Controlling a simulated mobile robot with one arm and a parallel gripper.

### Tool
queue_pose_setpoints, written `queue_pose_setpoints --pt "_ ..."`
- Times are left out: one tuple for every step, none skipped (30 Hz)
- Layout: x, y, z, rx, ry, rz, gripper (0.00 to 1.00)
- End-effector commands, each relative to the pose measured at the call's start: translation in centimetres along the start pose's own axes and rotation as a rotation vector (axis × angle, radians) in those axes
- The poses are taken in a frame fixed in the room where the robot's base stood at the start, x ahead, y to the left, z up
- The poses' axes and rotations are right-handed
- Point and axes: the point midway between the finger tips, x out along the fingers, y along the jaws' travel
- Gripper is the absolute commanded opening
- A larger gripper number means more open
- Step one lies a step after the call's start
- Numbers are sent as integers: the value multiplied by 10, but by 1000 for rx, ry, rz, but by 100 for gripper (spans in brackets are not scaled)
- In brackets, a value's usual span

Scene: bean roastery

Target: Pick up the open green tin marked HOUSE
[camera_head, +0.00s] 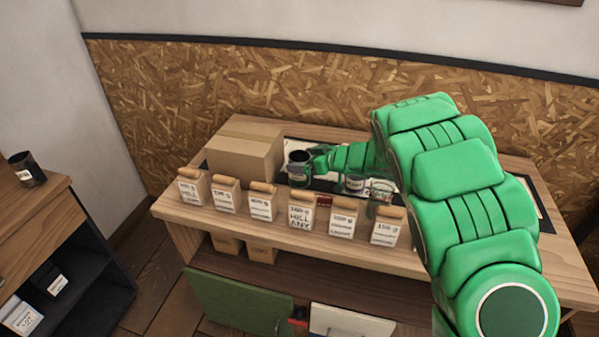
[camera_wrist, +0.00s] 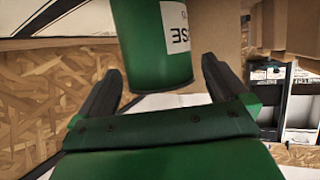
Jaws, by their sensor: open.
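The green tin (camera_wrist: 150,45) stands between the two fingers of my gripper (camera_wrist: 165,85) in the wrist view, its label upside down with the letters "SE" showing. In the head view the tin (camera_head: 298,170) is a dark open cylinder on the table, just right of the cardboard box. My gripper (camera_head: 312,165) reaches it from the right, fingers around its sides. The fingers are open, with a gap to the tin visible on both sides in the wrist view. The tin's far part is out of the wrist picture.
The cardboard box (camera_head: 245,150) stands close on the tin's left. A glass (camera_head: 380,196) and a labelled tin (camera_head: 355,184) stand under my arm. A chipboard wall (camera_head: 240,90) is behind.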

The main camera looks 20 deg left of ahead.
Motion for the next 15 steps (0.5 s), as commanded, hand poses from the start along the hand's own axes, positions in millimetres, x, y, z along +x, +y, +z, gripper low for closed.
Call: queue_pose_setpoints --pt "8 -1 0 0 0 -3 100" --pt "11 -1 0 -1 1 -3 100" --pt "15 -1 -1 -2 1 -2 100" --pt "17 -1 -1 -2 2 -2 100" --pt "19 0 -2 -3 3 -2 100" --pt "21 0 -2 -3 3 -1 100" --pt "22 0 -2 -3 3 -1 100" --pt "22 0 -2 -3 3 -1 100" --pt "22 0 -2 -3 3 -1 100" --pt "22 0 -2 -3 3 -1 100" --pt "22 0 -2 -3 3 -1 100" --pt "22 0 -2 -3 3 -1 100" --pt "22 0 -2 -3 3 -1 100" --pt "22 0 -2 -3 3 -1 97" --pt "22 0 -2 -3 2 -1 91"
